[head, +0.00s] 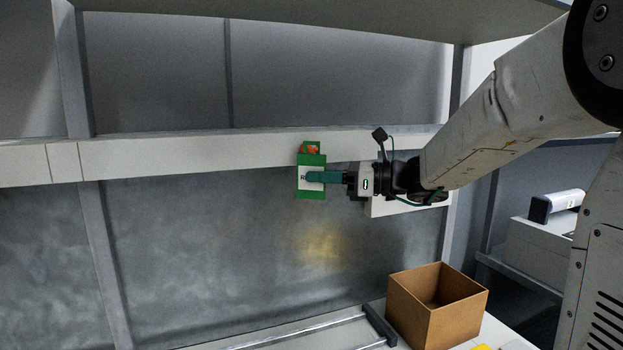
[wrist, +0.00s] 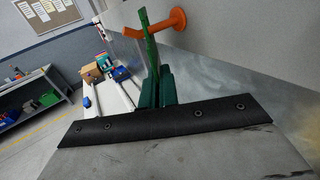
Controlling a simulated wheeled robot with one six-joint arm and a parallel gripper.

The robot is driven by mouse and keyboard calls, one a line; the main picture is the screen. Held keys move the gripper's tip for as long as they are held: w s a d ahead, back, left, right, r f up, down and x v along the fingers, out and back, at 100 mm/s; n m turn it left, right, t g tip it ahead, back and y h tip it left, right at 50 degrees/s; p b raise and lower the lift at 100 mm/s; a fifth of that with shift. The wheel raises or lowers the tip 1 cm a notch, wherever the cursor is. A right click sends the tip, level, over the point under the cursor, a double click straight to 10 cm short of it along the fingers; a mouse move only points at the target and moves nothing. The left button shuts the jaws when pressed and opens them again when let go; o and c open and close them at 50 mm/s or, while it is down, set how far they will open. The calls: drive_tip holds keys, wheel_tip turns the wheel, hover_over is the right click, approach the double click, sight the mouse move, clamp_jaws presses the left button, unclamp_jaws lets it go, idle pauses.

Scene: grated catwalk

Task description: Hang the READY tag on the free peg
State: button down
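The READY tag (head: 311,190) is a green plate with a white label, upright in front of the white beam; only the letter R shows beside my finger. My gripper (head: 322,177) reaches it from the right, its teal fingers shut on the tag's middle. In the wrist view the tag (wrist: 152,55) is edge-on between the fingers (wrist: 158,90). An orange peg (head: 309,149) shows through the tag's top opening. In the wrist view the peg (wrist: 165,24) shows on both sides of the tag, so it appears to pass through the opening. Whether the tag rests on it, I cannot tell.
The white beam (head: 200,153) runs across the grey wall panels. An open cardboard box (head: 435,308) stands below right on the bench. Rails (head: 300,330) lie left of it. A shelf (head: 330,18) hangs above. The space left of my gripper is free.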

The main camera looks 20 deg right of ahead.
drive_tip(key=shift+s+r, duration=0.2)
drive_tip(key=shift+s, duration=0.5)
drive_tip(key=shift+s+r, duration=0.25)
drive_tip(key=shift+s, duration=0.35)
drive_tip(key=shift+s, duration=0.2)
idle(0.4)
drive_tip(key=shift+s, duration=1.9)
drive_tip(key=shift+s, duration=0.15)
